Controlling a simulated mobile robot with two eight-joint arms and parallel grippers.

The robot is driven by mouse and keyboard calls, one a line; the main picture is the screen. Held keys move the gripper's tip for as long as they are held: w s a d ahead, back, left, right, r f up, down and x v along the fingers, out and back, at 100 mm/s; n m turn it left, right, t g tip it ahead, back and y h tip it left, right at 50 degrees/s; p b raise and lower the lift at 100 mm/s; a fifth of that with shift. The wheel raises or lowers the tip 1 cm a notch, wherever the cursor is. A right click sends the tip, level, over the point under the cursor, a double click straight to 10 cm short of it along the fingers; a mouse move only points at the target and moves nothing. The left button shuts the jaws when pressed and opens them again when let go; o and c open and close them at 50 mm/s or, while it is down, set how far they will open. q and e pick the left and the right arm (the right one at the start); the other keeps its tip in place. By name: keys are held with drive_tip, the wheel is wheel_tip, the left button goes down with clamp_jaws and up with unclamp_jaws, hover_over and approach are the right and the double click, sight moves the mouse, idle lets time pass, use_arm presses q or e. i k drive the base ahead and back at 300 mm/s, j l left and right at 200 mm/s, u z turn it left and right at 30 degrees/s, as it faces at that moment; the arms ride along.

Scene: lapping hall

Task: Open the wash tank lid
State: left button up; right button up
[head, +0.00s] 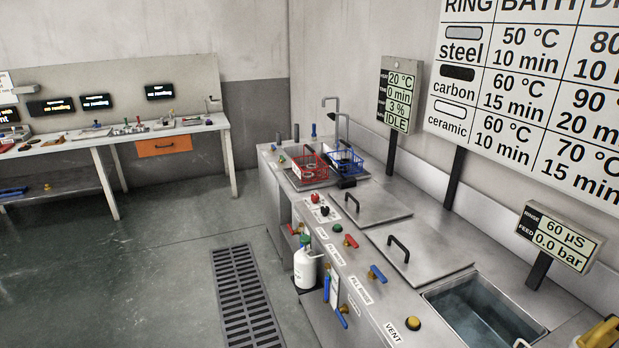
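Two flat steel lids with black bar handles lie on the steel wash bench. The farther lid (385,207) is beside the controls with the red and black knobs, and its handle (352,202) stands up near its left edge. The nearer lid (430,262) has its handle (398,249) on its left half. Both lids look closed and lie flat. No readable label on the lids tells which one is the wash tank's. Neither of my grippers is in view.
An open basin with water (484,312) is at the near right. A red basket (309,167) and a blue basket (345,162) stand at the far end. Knobs and valve levers line the front edge. A white bottle (307,270) is at the front. The floor beyond the drain grate (243,290) is clear.

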sight(369, 205)
drive_tip(key=i+j+u, duration=0.25)
drive_tip(key=i, duration=0.5)
drive_tip(key=i+u, duration=0.25)
drive_tip(key=i, duration=0.5)
drive_tip(key=i+j+z, duration=0.1)
drive_tip(key=i+z, duration=0.35)
drive_tip(key=i+j+z, duration=0.3)
drive_tip(key=i+z, duration=0.2)
drive_tip(key=i+j+z, duration=0.8)
drive_tip(key=j+z, duration=0.15)
drive_tip(key=j, duration=0.1)
